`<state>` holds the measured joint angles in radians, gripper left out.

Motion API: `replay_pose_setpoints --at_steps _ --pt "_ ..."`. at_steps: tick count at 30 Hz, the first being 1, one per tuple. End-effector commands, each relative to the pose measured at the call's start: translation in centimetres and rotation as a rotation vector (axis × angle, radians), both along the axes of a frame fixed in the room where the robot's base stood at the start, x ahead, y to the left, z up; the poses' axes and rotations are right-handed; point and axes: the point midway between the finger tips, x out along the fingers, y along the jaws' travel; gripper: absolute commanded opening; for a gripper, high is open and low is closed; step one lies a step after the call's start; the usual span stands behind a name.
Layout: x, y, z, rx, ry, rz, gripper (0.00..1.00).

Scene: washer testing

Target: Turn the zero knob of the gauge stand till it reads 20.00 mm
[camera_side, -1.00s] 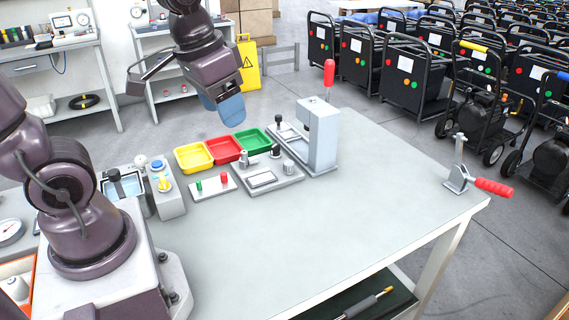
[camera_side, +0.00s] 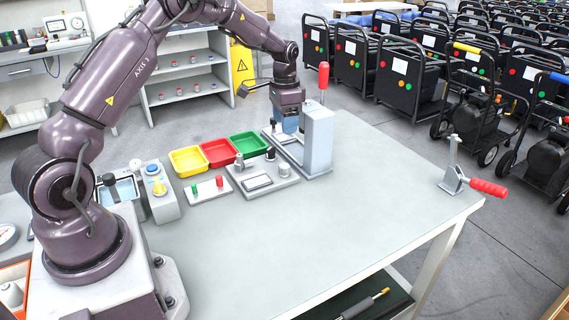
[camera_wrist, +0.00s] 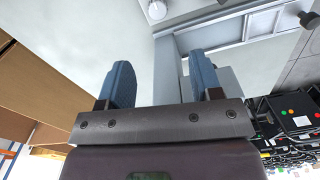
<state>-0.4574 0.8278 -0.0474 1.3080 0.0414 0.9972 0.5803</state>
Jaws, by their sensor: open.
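A low grey block with a small display window (camera_side: 257,182), a dark-topped post (camera_side: 270,153) and knobs, which looks like the gauge stand, sits on the table in the side view. A knurled grey knob (camera_side: 284,168) stands at its right end and a pale knob (camera_side: 239,160) at its back left. The reading is too small to make out. My gripper (camera_side: 289,124) is behind and above this block, beside the grey upright press. In the wrist view my gripper (camera_wrist: 162,75) has its two blue fingers apart with nothing held between them.
The grey press (camera_side: 319,140) with a red-topped lever (camera_side: 323,78) stands close right of my gripper. Yellow (camera_side: 187,162), red (camera_side: 218,154) and green (camera_side: 249,144) trays lie to the left. A red-handled clamp (camera_side: 488,187) sits at the right edge. The table's front is clear.

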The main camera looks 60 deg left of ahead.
Motion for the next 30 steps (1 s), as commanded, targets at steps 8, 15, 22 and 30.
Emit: replay_pose_setpoints --at_steps 8,15,22,30 --pt "-0.3 -0.2 -3.3 -0.006 0.013 -0.022 0.59" --pt "-0.3 -0.2 -8.4 -0.006 0.013 -0.021 0.59" --pt "-0.3 -0.2 -11.9 -0.004 0.01 -0.02 0.59" --pt "-0.2 -0.2 -13.2 -0.003 0.009 -0.02 0.59"
